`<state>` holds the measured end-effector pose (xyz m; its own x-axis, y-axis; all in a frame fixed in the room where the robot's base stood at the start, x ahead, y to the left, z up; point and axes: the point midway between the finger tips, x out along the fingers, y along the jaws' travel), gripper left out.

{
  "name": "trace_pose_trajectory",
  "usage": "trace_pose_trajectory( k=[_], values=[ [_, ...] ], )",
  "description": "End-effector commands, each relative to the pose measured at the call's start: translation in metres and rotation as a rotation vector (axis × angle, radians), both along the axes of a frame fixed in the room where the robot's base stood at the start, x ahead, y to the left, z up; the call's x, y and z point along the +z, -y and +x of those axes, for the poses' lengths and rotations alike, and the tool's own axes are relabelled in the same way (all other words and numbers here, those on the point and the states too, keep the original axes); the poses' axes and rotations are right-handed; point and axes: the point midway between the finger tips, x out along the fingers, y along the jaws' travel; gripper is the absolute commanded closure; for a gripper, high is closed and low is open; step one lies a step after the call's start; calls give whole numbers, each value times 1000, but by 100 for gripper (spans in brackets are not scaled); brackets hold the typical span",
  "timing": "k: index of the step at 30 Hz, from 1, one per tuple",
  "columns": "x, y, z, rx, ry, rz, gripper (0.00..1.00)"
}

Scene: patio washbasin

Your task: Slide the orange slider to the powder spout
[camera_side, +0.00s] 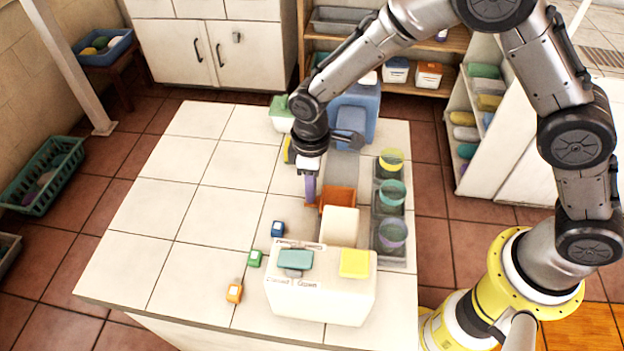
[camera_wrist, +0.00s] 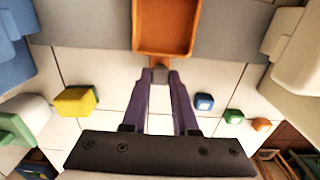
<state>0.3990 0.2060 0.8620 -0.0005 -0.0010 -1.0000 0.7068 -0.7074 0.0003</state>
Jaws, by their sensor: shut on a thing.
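The orange slider (camera_side: 338,196) is an open-topped tray on a grey track (camera_side: 341,165). It lies close to the cream spout block (camera_side: 341,225) at the front end. A blue dispenser (camera_side: 361,105) with a blue spout stands at the far end. No label shows which spout is for powder. My gripper (camera_side: 310,203) points down at the slider's left side. In the wrist view its purple fingers (camera_wrist: 160,76) are closed on the small handle of the slider (camera_wrist: 165,30). The tray looks empty.
A grey rack with several coloured cups (camera_side: 392,193) stands right of the track. A white box (camera_side: 320,290) with teal and yellow pads stands in front. Small blue, green and orange blocks (camera_side: 235,292) lie front left. The left tabletop is clear.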

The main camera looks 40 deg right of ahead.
Motion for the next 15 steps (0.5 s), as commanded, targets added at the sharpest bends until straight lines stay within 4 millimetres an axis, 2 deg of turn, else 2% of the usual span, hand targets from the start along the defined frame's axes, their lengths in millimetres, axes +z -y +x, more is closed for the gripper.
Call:
trace_pose_trajectory(
  k=[3,9,15],
  values=[
    [2,-25,-23,9,2,2,100],
    [2,-60,-57,7,4,4,100],
    [2,-73,-70,1,4,5,100]
  ],
)
